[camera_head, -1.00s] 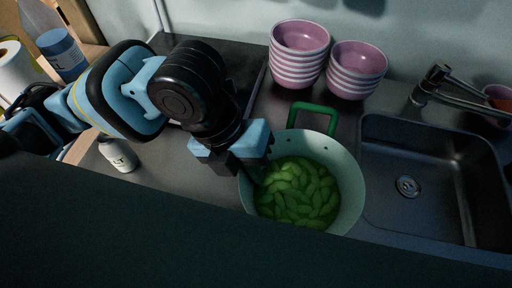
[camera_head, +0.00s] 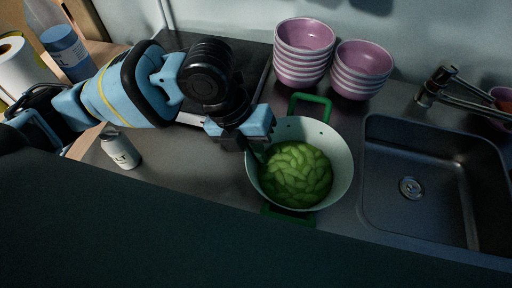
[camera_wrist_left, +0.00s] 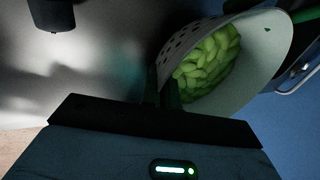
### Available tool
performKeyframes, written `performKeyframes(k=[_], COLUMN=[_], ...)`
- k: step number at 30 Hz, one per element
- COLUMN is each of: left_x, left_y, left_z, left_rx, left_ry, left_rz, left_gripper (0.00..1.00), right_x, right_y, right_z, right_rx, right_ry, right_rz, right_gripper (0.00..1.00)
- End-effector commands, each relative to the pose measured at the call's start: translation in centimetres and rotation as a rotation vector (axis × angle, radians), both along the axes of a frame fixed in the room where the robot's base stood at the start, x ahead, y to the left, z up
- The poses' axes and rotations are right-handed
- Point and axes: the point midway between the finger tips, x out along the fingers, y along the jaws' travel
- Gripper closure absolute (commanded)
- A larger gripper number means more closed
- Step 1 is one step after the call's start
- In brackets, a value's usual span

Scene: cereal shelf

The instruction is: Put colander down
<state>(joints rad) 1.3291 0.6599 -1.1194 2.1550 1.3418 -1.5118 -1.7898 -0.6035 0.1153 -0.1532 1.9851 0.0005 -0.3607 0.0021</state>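A white colander (camera_head: 340,165) with green handles holds many green pods (camera_head: 296,174). It stands on or just above the grey counter between the stove and the sink; I cannot tell whether it touches the counter. My left gripper (camera_head: 257,150) is at the colander's left rim, with its fingers over the wall. The left wrist view shows the perforated colander (camera_wrist_left: 262,50) right at the dark fingers (camera_wrist_left: 162,92), which look shut on its rim. The fingertips are partly hidden in shadow. My right gripper is in no view.
The sink (camera_head: 432,190) with a faucet (camera_head: 436,86) lies to the right. Two stacks of pink-and-white bowls (camera_head: 303,50) stand behind. A salt shaker (camera_head: 120,149), blue-labelled bottle (camera_head: 65,48) and paper roll (camera_head: 20,66) are at left.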

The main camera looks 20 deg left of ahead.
Motion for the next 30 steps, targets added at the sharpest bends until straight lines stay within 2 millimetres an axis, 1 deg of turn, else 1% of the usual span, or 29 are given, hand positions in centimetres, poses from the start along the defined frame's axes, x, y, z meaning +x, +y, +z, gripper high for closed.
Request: performKeyframes(k=[6, 11, 12, 16, 25, 28, 30], left_x=[0.1, 0.0, 0.0, 0.0, 0.0, 0.1, 0.1], left_y=[-0.1, -0.1, 0.0, 0.0, 0.0, 0.1, 0.4], left_z=[0.2, -0.2, -0.2, -0.2, -0.1, 0.5, 1.4], left_rx=[-0.004, -0.004, -0.001, -0.001, -0.001, -0.001, -0.003], left_ry=[-0.004, -0.003, -0.002, -0.002, -0.003, -0.005, -0.006], left_rz=[0.000, 0.000, 0.000, 0.000, 0.000, 0.001, 0.002], left_gripper=[1.00, 1.00, 0.92, 0.76, 0.76, 0.76, 0.76], right_x=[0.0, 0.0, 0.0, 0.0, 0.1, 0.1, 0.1], right_y=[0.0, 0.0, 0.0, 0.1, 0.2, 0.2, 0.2], right_z=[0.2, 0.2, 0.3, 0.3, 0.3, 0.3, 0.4], right_rx=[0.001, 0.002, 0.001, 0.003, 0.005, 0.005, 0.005], right_ry=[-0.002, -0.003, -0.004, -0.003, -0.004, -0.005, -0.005], right_rz=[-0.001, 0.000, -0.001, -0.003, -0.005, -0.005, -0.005], right_gripper=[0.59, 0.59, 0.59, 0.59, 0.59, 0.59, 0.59])
